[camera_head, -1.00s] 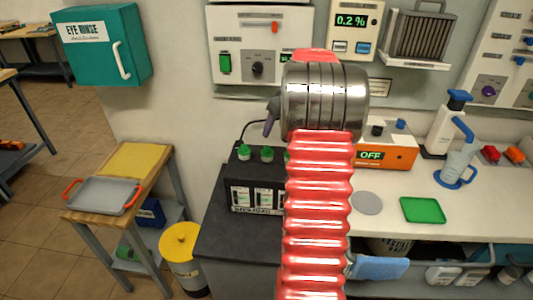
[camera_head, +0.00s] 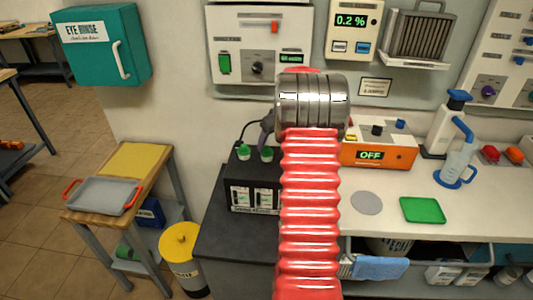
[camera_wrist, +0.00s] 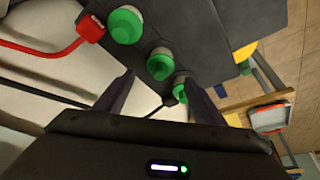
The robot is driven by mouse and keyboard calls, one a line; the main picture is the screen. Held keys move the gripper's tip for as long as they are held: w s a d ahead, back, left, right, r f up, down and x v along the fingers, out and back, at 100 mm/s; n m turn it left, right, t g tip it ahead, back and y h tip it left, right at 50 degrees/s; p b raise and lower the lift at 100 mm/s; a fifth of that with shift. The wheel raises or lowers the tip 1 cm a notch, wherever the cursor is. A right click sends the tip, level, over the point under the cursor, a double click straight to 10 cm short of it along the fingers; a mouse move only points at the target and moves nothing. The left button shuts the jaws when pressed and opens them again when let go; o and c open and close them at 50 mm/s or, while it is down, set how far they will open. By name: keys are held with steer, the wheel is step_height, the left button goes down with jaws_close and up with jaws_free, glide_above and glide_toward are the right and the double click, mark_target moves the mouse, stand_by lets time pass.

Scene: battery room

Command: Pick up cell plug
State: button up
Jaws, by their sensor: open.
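Green cell plugs stand on top of a dark battery (camera_head: 252,195). Two show in the head view, a left plug (camera_head: 243,152) and a right plug (camera_head: 267,154); my red arm hides the rest of the battery's top. In the wrist view three plugs stand in a row: an upper one (camera_wrist: 126,25), a middle one (camera_wrist: 160,64) and a lower one (camera_wrist: 180,92). My gripper (camera_wrist: 159,77) is open and empty, its two dark fingers on either side of the middle and lower plugs. Contact cannot be told. In the head view the gripper is mostly hidden behind my wrist.
A red clamp with a cable (camera_wrist: 90,28) lies beside the upper plug in the wrist view. An orange device reading OFF (camera_head: 375,155) and a green tray (camera_head: 422,209) are on the bench at right. A wooden stand with a grey tray (camera_head: 103,196) is at left.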

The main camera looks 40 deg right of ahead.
mark_target(267, 147)
steer(key=shift+x, duration=2.6)
steer(key=shift+w, duration=0.15)
steer(key=c, duration=1.1)
